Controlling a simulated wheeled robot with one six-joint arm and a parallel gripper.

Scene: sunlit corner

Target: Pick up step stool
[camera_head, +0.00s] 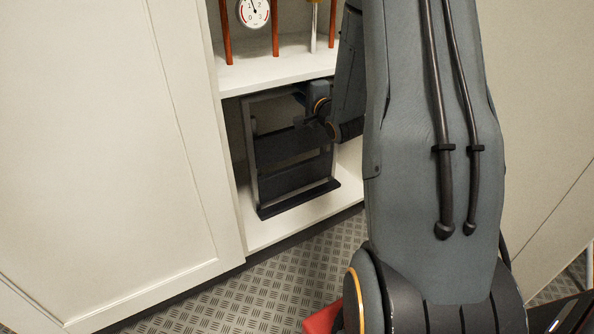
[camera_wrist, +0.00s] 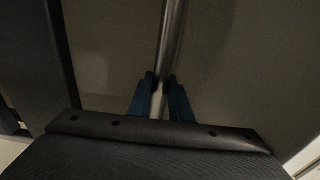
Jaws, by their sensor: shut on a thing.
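The step stool (camera_head: 290,145) is a dark folding frame with flat black steps and grey side rails. It stands upright, folded, on the white bottom shelf of the cabinet in the head view. My gripper (camera_wrist: 158,103) shows in the wrist view as two blue fingers shut around a grey metal tube of the stool (camera_wrist: 172,45). In the head view my wrist is at the stool's upper right, and my arm hides the fingertips. A dark step with several holes along its edge fills the bottom of the wrist view.
The shelf above (camera_head: 285,68) holds a round gauge (camera_head: 254,12) between red-brown posts, and a yellow-handled tool (camera_head: 314,25). A white cabinet door (camera_head: 110,140) stands left of the opening. Something red (camera_head: 323,319) lies at the bottom edge.

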